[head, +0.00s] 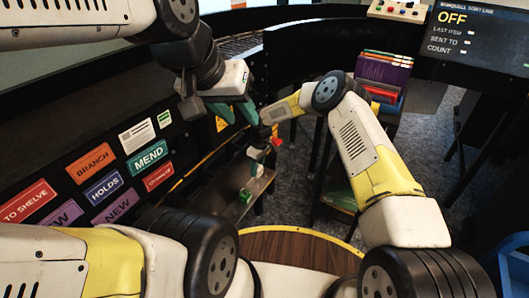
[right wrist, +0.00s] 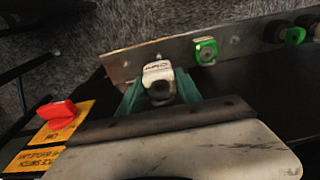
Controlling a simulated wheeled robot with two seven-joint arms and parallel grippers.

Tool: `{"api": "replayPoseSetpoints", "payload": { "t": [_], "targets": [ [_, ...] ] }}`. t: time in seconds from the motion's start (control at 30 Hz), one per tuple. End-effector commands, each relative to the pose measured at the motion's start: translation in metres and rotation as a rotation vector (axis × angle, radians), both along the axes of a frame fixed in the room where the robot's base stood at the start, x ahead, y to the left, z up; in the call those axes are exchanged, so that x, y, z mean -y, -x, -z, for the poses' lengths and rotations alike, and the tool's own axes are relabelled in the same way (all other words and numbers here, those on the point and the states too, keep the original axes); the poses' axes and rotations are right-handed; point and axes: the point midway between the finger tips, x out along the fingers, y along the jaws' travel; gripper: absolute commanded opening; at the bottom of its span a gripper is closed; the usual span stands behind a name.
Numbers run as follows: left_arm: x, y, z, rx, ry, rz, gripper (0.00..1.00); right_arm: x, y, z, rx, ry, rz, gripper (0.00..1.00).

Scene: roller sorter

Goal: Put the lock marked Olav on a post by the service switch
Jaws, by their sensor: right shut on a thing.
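A white lock (right wrist: 157,73) with small dark lettering, which I cannot read for certain, sits between the teal fingers of my right gripper (right wrist: 160,88), which is shut on it. In the head view my right gripper (head: 262,143) is above the dark bench. The red service switch (right wrist: 57,111) sits on a yellow label, left of the gripper in the wrist view; it also shows in the head view (head: 277,142). A metal plate with posts (right wrist: 133,62) lies just beyond the held lock. My left gripper (head: 220,110) is open and empty, higher up and to the left.
A green lock (right wrist: 205,50) is at the plate, right of the white lock; another green item (right wrist: 294,36) is farther right. Coloured label signs (head: 91,162) line the panel at left. A crate of books (head: 385,82) stands behind my right arm. The screen (head: 470,38) reads OFF.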

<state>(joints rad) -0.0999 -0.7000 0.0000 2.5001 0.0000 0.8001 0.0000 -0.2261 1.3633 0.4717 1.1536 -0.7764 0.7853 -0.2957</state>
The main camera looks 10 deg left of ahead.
Motion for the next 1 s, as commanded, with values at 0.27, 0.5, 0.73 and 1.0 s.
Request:
{"api": "replayPoseSetpoints", "payload": {
  "t": [0.27, 0.5, 0.73, 1.0],
  "targets": [
    [0.0, 0.0, 0.0, 0.0, 0.0, 0.0, 0.36, -0.002, -0.001, 0.007, 0.0, 0.001, -0.006, 0.0],
    [0.0, 0.0, 0.0, 0.0, 0.0, 0.0, 0.36, -0.002, -0.001, 0.022, 0.0, 0.0, -0.005, 0.0],
    [0.0, 0.0, 0.0, 0.0, 0.0, 0.0, 0.36, -0.002, -0.001, 0.039, 0.0, -0.001, -0.004, 0.0],
    [0.0, 0.0, 0.0, 0.0, 0.0, 0.0, 0.36, -0.002, -0.001, 0.046, 0.002, 0.0, -0.004, 0.0]
  ]
}}
